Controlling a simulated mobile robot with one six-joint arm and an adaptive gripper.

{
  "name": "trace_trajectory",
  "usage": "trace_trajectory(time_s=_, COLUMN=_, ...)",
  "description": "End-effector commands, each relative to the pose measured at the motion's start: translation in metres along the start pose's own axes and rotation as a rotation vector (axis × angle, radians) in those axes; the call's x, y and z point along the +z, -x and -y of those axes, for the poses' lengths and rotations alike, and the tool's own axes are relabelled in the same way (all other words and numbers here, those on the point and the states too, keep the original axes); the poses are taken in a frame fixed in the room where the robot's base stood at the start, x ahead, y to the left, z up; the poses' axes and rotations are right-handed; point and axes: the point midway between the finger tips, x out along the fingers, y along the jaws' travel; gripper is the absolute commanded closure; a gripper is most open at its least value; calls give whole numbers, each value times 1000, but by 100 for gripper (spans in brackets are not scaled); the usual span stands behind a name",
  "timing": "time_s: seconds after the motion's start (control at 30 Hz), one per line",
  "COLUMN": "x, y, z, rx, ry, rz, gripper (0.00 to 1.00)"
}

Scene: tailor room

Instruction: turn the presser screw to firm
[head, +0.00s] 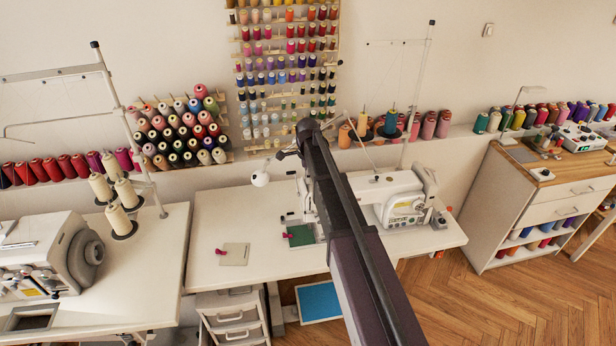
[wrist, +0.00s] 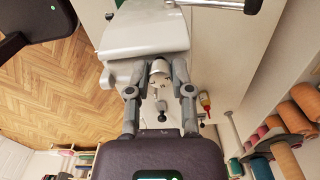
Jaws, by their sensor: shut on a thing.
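The white sewing machine (head: 405,192) stands on the white table (head: 255,205) in the middle of the head view, partly hidden behind my arm. In the wrist view its white head (wrist: 145,32) fills the top. My gripper (wrist: 158,69) reaches toward this head, with a grey finger on each side of a small pale round part, which looks like the presser screw (wrist: 159,68). The fingers are closed on it. The screw's marks and its setting cannot be read. In the head view my gripper and the screw are hidden behind my arm.
A green cloth piece (head: 300,236) lies by the machine, and a beige piece (head: 234,254) lies to its left. Another sewing machine (head: 45,255) stands at left. Thread cones (head: 180,130) line the back shelf. Wooden floor (head: 445,300) is open at lower right.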

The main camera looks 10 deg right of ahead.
Motion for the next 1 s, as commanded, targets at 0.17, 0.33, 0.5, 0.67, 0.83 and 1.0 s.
trace_trajectory(time_s=0.17, x=0, y=-1, z=-2, rx=5, ry=-107, rz=0, gripper=100)
trace_trajectory(time_s=0.33, x=0, y=-1, z=-3, rx=5, ry=-167, rz=0, gripper=100)
trace_trajectory(time_s=0.5, x=0, y=-1, z=-3, rx=5, ry=-190, rz=0, gripper=100)
trace_trajectory(time_s=0.67, x=0, y=-1, z=-3, rx=5, ry=-193, rz=-1, gripper=100)
trace_trajectory(time_s=0.83, x=0, y=-1, z=-3, rx=5, ry=-192, rz=-1, gripper=100)
trace_trajectory(time_s=1.0, x=0, y=0, z=-2, rx=4, ry=-191, rz=-1, gripper=37)
